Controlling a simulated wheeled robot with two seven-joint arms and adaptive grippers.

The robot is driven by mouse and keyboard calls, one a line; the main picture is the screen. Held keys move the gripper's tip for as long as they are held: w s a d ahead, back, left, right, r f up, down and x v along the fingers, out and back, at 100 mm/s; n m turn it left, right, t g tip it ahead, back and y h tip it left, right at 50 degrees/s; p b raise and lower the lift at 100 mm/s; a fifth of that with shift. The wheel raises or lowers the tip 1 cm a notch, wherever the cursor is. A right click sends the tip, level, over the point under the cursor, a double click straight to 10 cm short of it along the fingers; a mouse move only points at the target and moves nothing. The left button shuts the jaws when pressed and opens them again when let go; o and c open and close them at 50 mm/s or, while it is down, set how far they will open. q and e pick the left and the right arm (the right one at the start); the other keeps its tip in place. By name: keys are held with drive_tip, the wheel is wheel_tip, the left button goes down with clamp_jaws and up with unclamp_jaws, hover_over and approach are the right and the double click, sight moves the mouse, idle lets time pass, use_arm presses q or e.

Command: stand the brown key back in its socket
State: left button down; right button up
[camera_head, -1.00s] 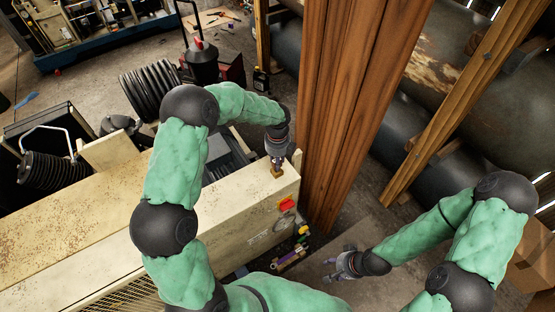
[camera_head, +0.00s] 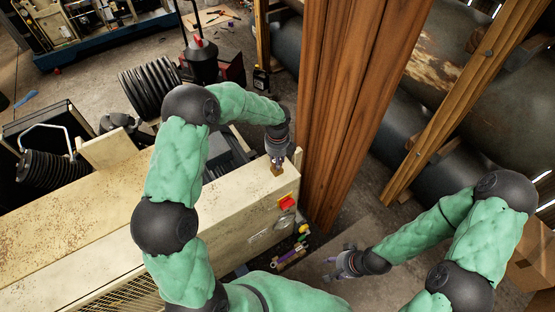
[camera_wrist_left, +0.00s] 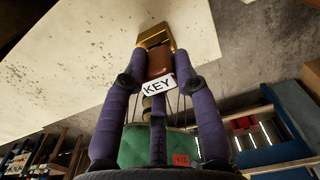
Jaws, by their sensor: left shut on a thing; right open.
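My left gripper (camera_head: 277,158) is above the end of the cream compressor housing (camera_head: 240,195), pointing down. In the left wrist view its two purple fingers (camera_wrist_left: 160,80) are shut on the brown key (camera_wrist_left: 160,62), which carries a white "KEY" label. A brass-coloured socket (camera_wrist_left: 154,38) on the cream surface is right at the key's far end; it also shows below the gripper in the head view (camera_head: 277,171). I cannot tell how far the key is in it. My right gripper (camera_head: 345,264) is open and empty, low at the right of the housing.
A red switch (camera_head: 287,203) is on the housing's end face, with coloured fittings (camera_head: 290,258) below it. A wooden post (camera_head: 350,100) stands close to the right of my left gripper. Dark tanks (camera_head: 410,130) lie behind it.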

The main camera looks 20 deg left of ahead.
use_arm(q)
drive_tip(key=shift+f, duration=0.25)
drive_tip(key=c, duration=0.9)
unclamp_jaws()
drive_tip(key=shift+r, duration=0.15)
wheel_tip(320, 180, up, 12)
drive_tip(key=shift+f, duration=0.15)
